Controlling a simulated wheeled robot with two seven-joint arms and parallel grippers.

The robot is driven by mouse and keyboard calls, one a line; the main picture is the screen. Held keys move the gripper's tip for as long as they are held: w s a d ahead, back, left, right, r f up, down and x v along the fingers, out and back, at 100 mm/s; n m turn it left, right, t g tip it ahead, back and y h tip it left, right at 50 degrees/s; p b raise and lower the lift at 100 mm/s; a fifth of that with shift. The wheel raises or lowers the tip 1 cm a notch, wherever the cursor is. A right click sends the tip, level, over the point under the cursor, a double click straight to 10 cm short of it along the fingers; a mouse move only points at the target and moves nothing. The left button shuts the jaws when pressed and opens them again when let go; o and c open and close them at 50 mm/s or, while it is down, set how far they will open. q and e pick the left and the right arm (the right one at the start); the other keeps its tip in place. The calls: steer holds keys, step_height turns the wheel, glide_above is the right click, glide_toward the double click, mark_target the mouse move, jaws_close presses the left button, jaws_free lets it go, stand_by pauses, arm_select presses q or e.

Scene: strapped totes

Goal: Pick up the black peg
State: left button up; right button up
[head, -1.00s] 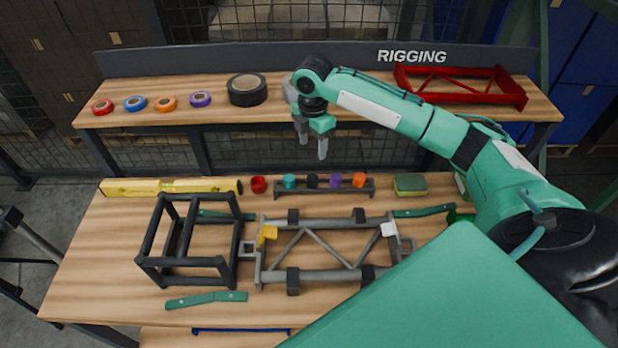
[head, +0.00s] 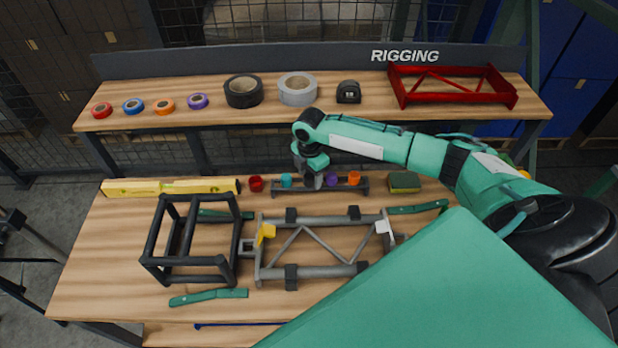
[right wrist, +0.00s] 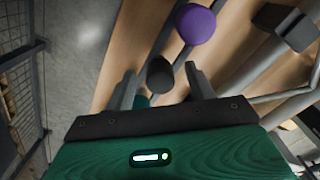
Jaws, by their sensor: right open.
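The black peg (right wrist: 160,75) stands between the two open fingers of my right gripper (right wrist: 160,85) in the right wrist view, with a gap visible on either side. In the head view my right gripper (head: 313,180) is over the peg rack (head: 345,189) and hides the black peg. The purple peg (head: 332,180) and orange peg (head: 354,178) stand to its right in the rack, and the teal peg (head: 286,181) to its left. The purple peg also shows in the right wrist view (right wrist: 197,24). My left gripper is not in view.
A red cup-like piece (head: 256,184) and a yellow level (head: 170,188) lie left of the rack. A green-yellow sponge (head: 404,182) is to the right. A black frame (head: 190,262) and a grey truss (head: 318,272) stand in front. A shelf (head: 220,112) with tape rolls is behind.

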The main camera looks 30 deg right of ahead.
steer(key=shift+f, duration=0.3)
steer(key=c, duration=1.1)
steer(key=shift+r, duration=0.15)
step_height(320, 180, up, 20)
steer(key=b, duration=0.3)
step_height(320, 180, up, 5)
steer(key=p, duration=0.6)
glide_above(309, 175)
steer(key=shift+s+d, duration=0.1)
steer(key=shift+b, duration=0.3)
